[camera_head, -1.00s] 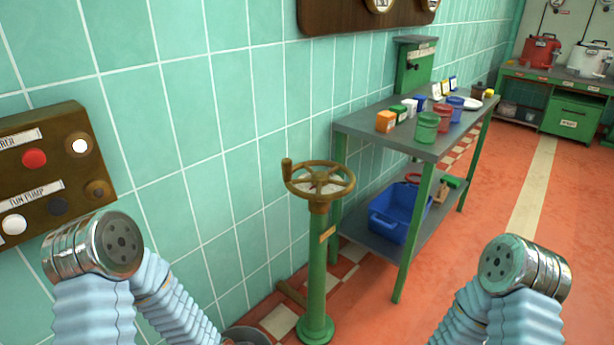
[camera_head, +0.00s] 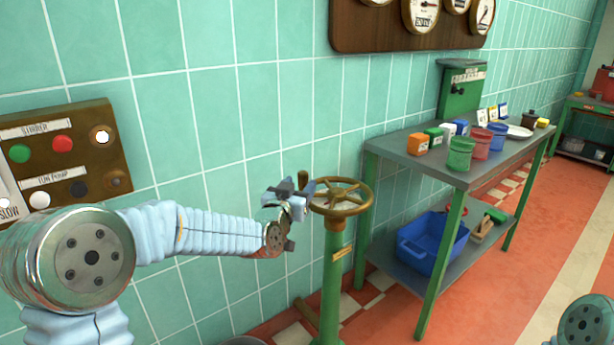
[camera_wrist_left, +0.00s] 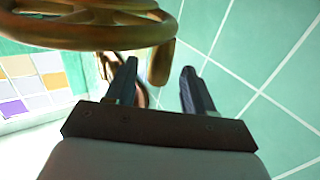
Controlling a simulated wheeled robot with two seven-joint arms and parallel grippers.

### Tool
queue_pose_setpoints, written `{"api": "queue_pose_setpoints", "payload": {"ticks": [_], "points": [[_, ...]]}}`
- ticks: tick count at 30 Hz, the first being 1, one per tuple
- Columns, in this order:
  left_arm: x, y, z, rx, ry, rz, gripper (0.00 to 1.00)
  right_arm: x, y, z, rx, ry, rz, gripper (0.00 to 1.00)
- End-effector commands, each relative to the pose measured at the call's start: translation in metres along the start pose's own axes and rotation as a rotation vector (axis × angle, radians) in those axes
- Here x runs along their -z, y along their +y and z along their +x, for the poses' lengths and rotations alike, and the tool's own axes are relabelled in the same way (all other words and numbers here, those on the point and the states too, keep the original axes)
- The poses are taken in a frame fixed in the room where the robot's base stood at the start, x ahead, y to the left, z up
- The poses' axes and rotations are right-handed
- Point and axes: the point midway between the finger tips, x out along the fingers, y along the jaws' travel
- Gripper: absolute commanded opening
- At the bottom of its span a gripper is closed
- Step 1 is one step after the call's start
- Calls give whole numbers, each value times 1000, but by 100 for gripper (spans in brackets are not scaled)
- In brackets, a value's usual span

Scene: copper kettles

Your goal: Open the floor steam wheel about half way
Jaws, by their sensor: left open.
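The floor steam wheel (camera_head: 340,212) is a brass-coloured spoked handwheel on a green post (camera_head: 334,275) standing near the tiled wall. Its crank knob (camera_head: 304,181) stands up at the rim's left side. My left gripper (camera_head: 303,196) is open beside that knob. In the left wrist view, the wheel's rim (camera_wrist_left: 85,35) crosses the upper left, and the knob (camera_wrist_left: 163,62) appears between the two fingertips of the left gripper (camera_wrist_left: 160,66). I cannot tell whether either finger touches it. My right gripper is out of view; only part of my right arm shows at lower right.
A push-button panel (camera_head: 75,150) is on the wall at left. A green-legged table (camera_head: 400,150) with small pots stands right of the wheel, a blue bin (camera_head: 430,258) on its lower shelf. Gauges (camera_head: 420,12) hang above. Red floor (camera_head: 500,295) is open at right.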

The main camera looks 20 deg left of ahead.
Motion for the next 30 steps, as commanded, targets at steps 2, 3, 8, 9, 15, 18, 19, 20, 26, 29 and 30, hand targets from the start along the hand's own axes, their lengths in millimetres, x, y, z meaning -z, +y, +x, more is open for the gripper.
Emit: {"api": "queue_pose_setpoints", "payload": {"ticks": [2,3,8,9,15,18,19,20,26,29,30], "points": [[1,0,18,-1,-2,1,53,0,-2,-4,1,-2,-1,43],[0,1,25,-1,-2,1,53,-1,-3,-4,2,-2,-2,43],[0,1,46,-2,-2,1,53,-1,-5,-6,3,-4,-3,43],[0,1,49,-2,-2,1,53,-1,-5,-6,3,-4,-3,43],[-1,1,54,-1,-2,0,53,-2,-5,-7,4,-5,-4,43],[-1,0,54,-1,-2,0,53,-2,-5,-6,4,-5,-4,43],[-1,0,54,-1,-2,0,53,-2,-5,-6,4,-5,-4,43],[-1,0,54,-1,-2,0,53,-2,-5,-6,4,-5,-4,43],[-1,0,54,-1,-2,0,23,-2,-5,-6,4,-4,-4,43],[-1,0,54,-1,-2,0,7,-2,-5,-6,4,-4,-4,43],[-1,0,54,-1,-2,0,1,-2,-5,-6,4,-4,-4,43]]}}
